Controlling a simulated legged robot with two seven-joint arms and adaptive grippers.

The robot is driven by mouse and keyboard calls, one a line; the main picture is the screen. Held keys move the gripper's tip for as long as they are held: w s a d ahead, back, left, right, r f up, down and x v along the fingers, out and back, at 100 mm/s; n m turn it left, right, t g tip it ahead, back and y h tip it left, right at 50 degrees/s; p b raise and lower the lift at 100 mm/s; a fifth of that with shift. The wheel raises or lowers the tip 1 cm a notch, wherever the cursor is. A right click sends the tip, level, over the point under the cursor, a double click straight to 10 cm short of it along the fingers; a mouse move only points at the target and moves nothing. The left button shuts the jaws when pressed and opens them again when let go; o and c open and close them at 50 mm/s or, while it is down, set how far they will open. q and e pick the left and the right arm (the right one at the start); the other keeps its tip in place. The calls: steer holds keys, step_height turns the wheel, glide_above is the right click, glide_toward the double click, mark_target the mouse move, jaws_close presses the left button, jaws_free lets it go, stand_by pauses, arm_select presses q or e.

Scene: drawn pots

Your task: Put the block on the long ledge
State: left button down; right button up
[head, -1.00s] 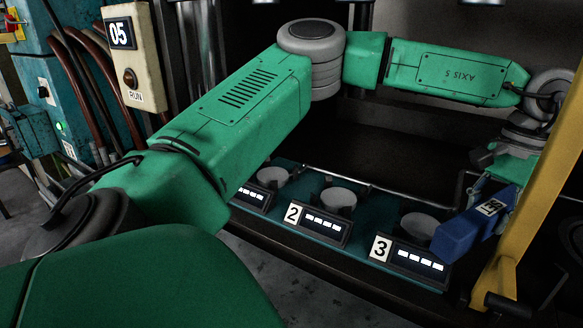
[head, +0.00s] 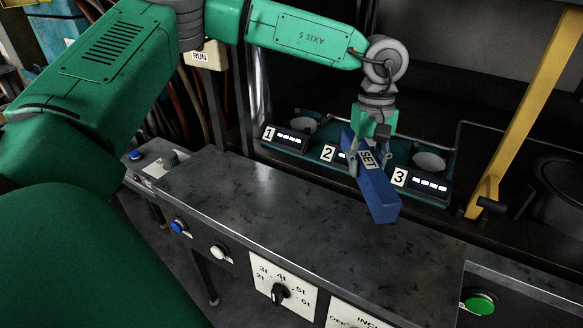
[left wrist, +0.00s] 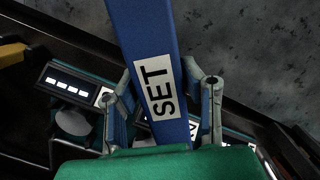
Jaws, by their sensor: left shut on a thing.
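The block (head: 379,192) is a long blue bar with a white label reading SET. My left gripper (head: 367,158) is shut on it, with the fingers on either side. The block hangs tilted, its near end lower, in front of the numbered panels. In the left wrist view the block (left wrist: 148,45) runs up between the fingers (left wrist: 170,85). The long ledge (head: 270,205) looks like the worn grey metal top of the console in front of me. The block's near end appears over its far part; the gap below cannot be judged. My right gripper is not in view.
A teal rack with round cups (head: 429,161) and panels numbered 1, 2 and 3 stands behind the ledge. A yellow post (head: 522,105) rises at the right. Knobs and buttons, including a green button (head: 480,303), line the console's front. Most of the ledge top is clear.

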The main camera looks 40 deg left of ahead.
arm_select(q)
steer(key=s+a+n+p, duration=0.2)
steer(key=s+n+p, duration=0.15)
steer(key=n, duration=0.25)
steer(key=n+t+p, duration=0.1)
steer(key=n+p, duration=0.1)
steer(key=n, duration=0.2)
glide_above(339, 221)
steer(key=f, duration=0.6)
steer(key=shift+w+a+f, duration=0.1)
steer(key=shift+a+f, duration=0.05)
steer(key=shift+a, duration=0.2)
steer(key=shift+d+f, duration=0.2)
steer(key=shift+f, duration=1.65)
steer(key=c, duration=1)
jaws_free()
steer(key=shift+a+f, duration=0.1)
steer(key=shift+a, duration=0.05)
